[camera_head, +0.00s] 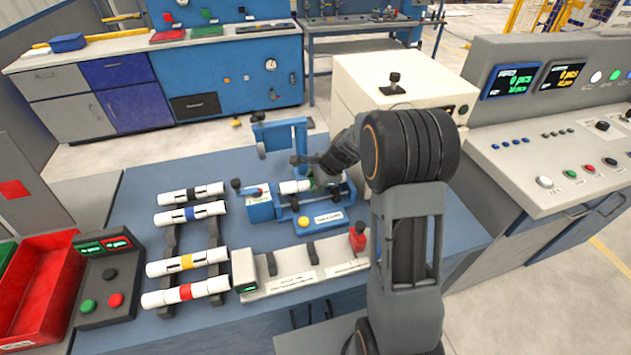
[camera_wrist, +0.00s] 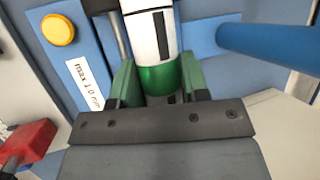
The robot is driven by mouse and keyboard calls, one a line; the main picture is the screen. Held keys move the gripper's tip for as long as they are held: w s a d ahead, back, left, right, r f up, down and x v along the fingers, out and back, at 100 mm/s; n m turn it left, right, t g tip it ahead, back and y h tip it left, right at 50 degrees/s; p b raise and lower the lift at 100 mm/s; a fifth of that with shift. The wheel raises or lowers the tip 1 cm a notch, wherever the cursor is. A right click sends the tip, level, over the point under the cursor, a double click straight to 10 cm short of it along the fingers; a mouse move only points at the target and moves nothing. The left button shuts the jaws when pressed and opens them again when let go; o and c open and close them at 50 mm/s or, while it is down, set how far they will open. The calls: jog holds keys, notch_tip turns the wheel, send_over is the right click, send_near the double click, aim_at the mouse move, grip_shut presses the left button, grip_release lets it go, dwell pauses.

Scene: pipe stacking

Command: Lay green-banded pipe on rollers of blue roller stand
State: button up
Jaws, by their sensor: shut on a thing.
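The green-banded pipe is white with a green band (camera_wrist: 160,78). In the wrist view the band sits between the green fingers of my gripper (camera_wrist: 160,85), which are shut on it. In the head view my gripper (camera_head: 318,180) is over the blue roller stand, and the pipe's white end (camera_head: 289,187) shows to its left. The blue roller stand (camera_head: 347,213) has a yellow button and a white label on its front. My gripper hides part of the stand, and I cannot tell whether the pipe touches the rollers.
Several white pipes with coloured bands lie on a dark rack (camera_head: 171,238) at left. A grey fixture (camera_head: 305,268) with a red knob is in front of the stand. A blue upright frame (camera_head: 280,133) stands behind. A red bin (camera_head: 40,285) and button box (camera_head: 107,277) are far left.

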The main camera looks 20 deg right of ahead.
jog(key=shift+f+b, duration=0.3)
jog(key=shift+f, duration=0.1)
jog(key=o, duration=1)
jog(key=shift+o, duration=0.2)
jog(key=v, duration=1.4)
jog(key=shift+f, duration=0.1)
